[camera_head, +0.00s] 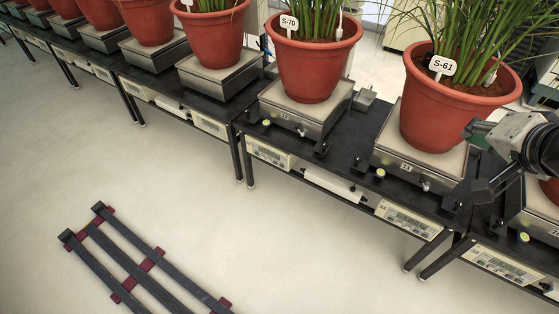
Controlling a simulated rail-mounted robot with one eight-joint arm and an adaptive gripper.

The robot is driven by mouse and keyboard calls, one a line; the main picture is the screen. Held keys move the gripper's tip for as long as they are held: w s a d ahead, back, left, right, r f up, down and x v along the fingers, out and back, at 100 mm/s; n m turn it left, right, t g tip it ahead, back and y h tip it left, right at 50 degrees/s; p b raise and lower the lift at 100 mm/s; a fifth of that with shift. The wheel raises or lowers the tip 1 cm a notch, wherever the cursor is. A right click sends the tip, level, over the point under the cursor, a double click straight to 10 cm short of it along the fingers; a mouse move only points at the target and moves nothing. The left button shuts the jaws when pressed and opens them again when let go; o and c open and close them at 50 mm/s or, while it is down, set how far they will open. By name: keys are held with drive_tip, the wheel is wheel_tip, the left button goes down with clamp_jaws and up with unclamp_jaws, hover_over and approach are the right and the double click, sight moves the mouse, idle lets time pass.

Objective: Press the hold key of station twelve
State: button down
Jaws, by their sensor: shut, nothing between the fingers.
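My gripper (468,196) is at the right edge, a dark jointed hand with its fingers shut and empty. In the picture it overlaps the right side of a weighing station with a red pot tagged S-61 (440,110). This pot stands on a grey scale (418,168) with a small number plate (405,167), too small to read surely. A pale control panel with a display (408,220) sits below it at the bench's front edge. Another panel (502,264) is at the lower right, under a partly cut-off scale (540,228). Single keys cannot be made out.
A pot tagged S-70 (302,75) stands on the scale to the left, with its own panel (270,154). More red pots line the black benches to the upper left. Dark floor rails (128,260) lie at the lower left. The pale floor between is clear.

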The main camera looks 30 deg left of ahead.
drive_tip(key=w+a+m+t+y+b, duration=0.35)
drive_tip(key=w+a+m+y, duration=0.2)
drive_tip(key=w+a, duration=1.25)
drive_tip(key=w+a+f+m+t+b, duration=0.1)
drive_tip(key=w+a+f+m+b, duration=0.15)
drive_tip(key=a+f+m, duration=0.4)
drive_tip(key=w+a+f+m+t+b, duration=0.1)
drive_tip(key=w+a+f+m+b, duration=0.2)
drive_tip(key=a, duration=0.7)
drive_tip(key=a+f+m+h+b, duration=0.1)
drive_tip(key=a+f+m, duration=0.25)
drive_tip(key=f, duration=0.55)
drive_tip(key=s+a+f+m+b, duration=0.1)
drive_tip(key=a+f+m, duration=0.1)
drive_tip(key=a+f, duration=0.5)
drive_tip(key=a+f+m+h+b, duration=0.1)
drive_tip(key=a+f+m, duration=0.2)
drive_tip(key=f, duration=0.7)
drive_tip(key=s+a+f+m+g+b, duration=0.1)
drive_tip(key=s+a+f+m, duration=0.1)
drive_tip(key=f, duration=0.8)
drive_tip(key=s+a+f+m+g+b, duration=0.1)
drive_tip(key=s+a+f+g, duration=0.1)
drive_tip(key=s+a+f, duration=0.2)
drive_tip(key=s+a+f+m+g+b, duration=0.1)
drive_tip(key=s+f, duration=0.6)
drive_tip(key=f, duration=0.9)
drive_tip(key=shift+s+a+f+m+g+h, duration=0.15)
drive_tip(key=shift+a+f+m+g+h, duration=0.3)
drive_tip(key=shift+a+m, duration=0.45)
